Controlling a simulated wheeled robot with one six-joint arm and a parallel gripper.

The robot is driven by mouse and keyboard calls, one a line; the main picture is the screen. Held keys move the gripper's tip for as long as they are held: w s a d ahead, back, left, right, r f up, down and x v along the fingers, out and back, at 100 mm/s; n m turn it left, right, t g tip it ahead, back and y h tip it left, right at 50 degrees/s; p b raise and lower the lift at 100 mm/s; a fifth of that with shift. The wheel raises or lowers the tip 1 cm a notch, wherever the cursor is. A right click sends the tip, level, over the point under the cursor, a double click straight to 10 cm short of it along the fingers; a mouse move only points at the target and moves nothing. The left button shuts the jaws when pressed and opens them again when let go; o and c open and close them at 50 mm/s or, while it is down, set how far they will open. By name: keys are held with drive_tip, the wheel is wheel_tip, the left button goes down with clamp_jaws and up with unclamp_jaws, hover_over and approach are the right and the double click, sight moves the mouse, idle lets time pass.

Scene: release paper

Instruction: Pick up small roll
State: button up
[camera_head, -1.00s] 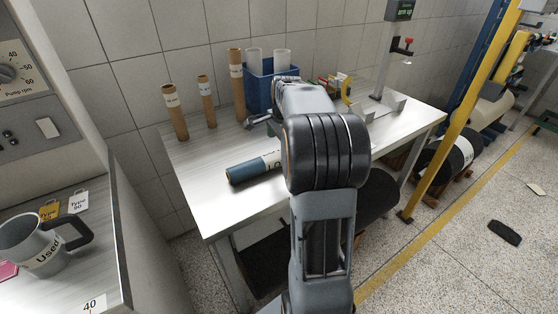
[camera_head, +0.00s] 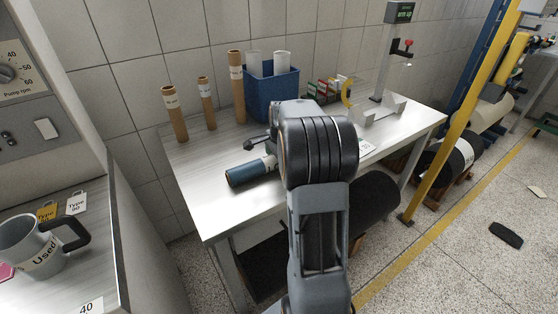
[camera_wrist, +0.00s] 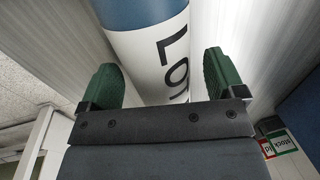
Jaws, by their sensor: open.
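A small roll (camera_head: 250,171), blue at its end with a white, black-lettered band, lies on its side on the steel table (camera_head: 211,213). Its right part is hidden behind my arm in the head view. In the wrist view the roll (camera_wrist: 150,45) runs between the two green fingers of my gripper (camera_wrist: 163,75), with its white lettered band nearest the palm. The fingers stand apart, one on each side of it. I cannot tell whether either touches it. In the head view my arm hides most of the gripper.
Brown tubes (camera_head: 175,114) stand upright at the table's back left, beside a blue bin (camera_head: 272,92) holding white rolls. Small coloured boxes (camera_head: 326,89) and a stand with a display (camera_head: 400,12) are at the back right. A mug (camera_head: 35,245) stands on the left counter.

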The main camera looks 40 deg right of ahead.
drive_tip(key=c, duration=1.2)
drive_tip(key=shift+r, duration=0.15)
drive_tip(key=shift+c, duration=0.2)
